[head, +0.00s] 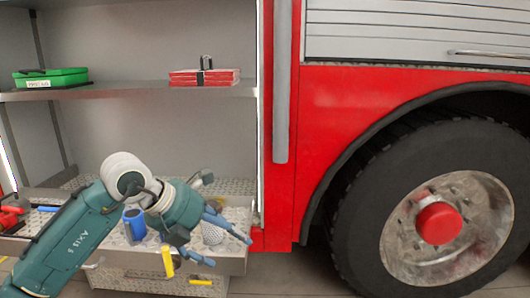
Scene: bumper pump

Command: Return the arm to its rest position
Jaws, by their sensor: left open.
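My left arm reaches in from the lower left, and its gripper (228,246) hangs in front of the pull-out tray (233,262) of the truck's compartment. Its blue fingers are spread apart and nothing shows between them. My right gripper is not in view.
A blue cylinder (135,225) and red items (12,214) are on the tray. A green case (50,77) and red folded bundle (204,77) sit on the shelf (130,91) above. The truck's wheel (430,215) stands at right.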

